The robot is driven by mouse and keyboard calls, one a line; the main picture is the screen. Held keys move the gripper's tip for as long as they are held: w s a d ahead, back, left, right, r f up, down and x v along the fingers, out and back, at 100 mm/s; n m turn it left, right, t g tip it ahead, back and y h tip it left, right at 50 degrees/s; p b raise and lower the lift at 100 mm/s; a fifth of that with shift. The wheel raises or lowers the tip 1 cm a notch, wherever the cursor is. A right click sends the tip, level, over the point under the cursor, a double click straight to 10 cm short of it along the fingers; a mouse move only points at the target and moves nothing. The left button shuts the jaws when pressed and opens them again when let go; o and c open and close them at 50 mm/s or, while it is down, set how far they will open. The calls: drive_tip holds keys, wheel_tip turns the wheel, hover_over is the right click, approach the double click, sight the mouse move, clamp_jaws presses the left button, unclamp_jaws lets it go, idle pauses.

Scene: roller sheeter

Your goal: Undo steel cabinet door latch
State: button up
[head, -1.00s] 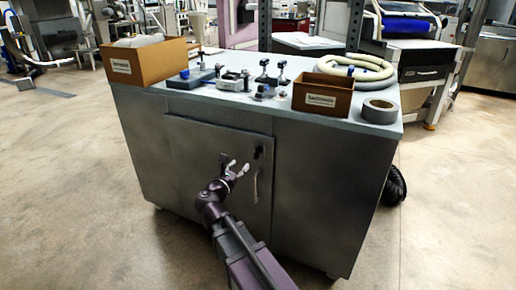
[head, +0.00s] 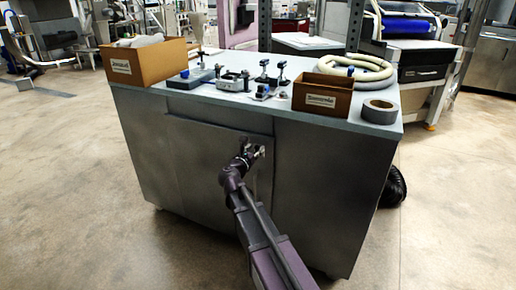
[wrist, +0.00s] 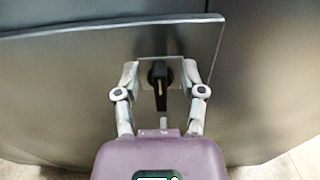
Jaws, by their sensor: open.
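The steel cabinet (head: 330,190) stands in front of me with its door (head: 200,150) closed. The black door latch (wrist: 160,78) sits near the door's upper right corner, on a lighter plate, with its handle pointing down in the wrist view. My gripper (head: 254,150) is at the latch in the head view and covers most of it. In the wrist view my gripper (wrist: 160,75) is open, with one finger on each side of the latch. I cannot tell whether the fingers touch it.
The cabinet top holds two cardboard boxes (head: 150,66) (head: 322,101), several small metal fixtures (head: 232,82), a coiled hose (head: 385,68) and a grey tape roll (head: 380,112). A black corrugated hose (head: 393,187) lies at the cabinet's right side.

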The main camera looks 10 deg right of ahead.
drive_tip(key=shift+w+d, duration=0.35)
drive_tip(key=shift+w, duration=0.1)
